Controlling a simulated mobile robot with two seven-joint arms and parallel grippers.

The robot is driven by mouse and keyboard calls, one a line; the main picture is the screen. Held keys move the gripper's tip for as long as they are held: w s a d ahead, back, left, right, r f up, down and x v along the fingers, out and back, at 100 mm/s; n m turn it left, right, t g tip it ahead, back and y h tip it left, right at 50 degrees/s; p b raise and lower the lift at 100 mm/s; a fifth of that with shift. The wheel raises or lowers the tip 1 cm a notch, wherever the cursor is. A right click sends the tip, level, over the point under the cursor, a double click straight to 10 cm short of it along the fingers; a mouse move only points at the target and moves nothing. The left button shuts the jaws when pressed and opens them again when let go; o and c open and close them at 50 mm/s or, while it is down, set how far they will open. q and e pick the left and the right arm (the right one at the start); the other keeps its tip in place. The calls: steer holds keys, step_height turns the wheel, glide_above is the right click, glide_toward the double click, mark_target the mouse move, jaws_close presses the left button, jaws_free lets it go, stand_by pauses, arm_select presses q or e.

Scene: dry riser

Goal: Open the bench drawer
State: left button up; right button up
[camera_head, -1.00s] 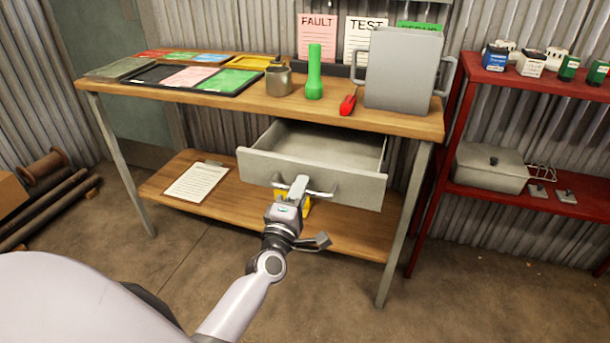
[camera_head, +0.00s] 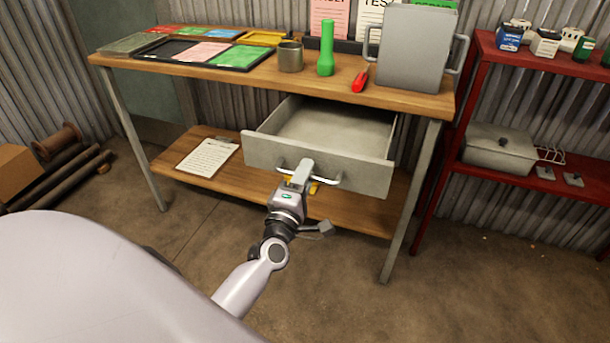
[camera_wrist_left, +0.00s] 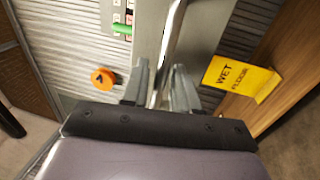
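The bench drawer (camera_head: 362,172) is pulled out from under the wooden bench top, and its grey inside shows from above. No object shows in the visible part of it. Its pale bar handle (camera_head: 328,181) runs across the front face. My left gripper (camera_head: 301,168) is at the handle, reaching it from the front. In the left wrist view the bar (camera_wrist_left: 168,50) passes between the two grey fingers (camera_wrist_left: 160,80), which are closed about it. The exact finger contact is partly hidden. My right gripper is out of view.
The bench top (camera_head: 180,72) holds trays, a metal cup (camera_head: 290,57), a green torch (camera_head: 326,50), a red tool (camera_head: 361,80) and a grey case (camera_head: 415,48). A lower shelf (camera_head: 240,178) carries a clipboard (camera_head: 207,157). A red rack (camera_head: 465,110) stands right. Floor in front is clear.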

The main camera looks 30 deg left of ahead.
arm_select(q)
steer(key=shift+s, duration=0.1)
steer(key=v, duration=0.7)
stand_by(0.6)
steer(key=s+d+f+m+g+h, duration=0.5)
steer(key=s+f+m, duration=0.3)
steer(key=m, duration=0.4)
steer(key=s+d+f+m+g+h, duration=0.35)
steer(key=s+d+f+m, duration=0.3)
steer(key=m, duration=0.45)
step_height(320, 180, up, 9)
steer(key=s+a+y+p, duration=0.1)
steer(key=p, duration=1.1)
steer(key=shift+s+a+g, duration=0.2)
steer(key=shift+a+g, duration=0.15)
steer(key=shift+y, duration=0.25)
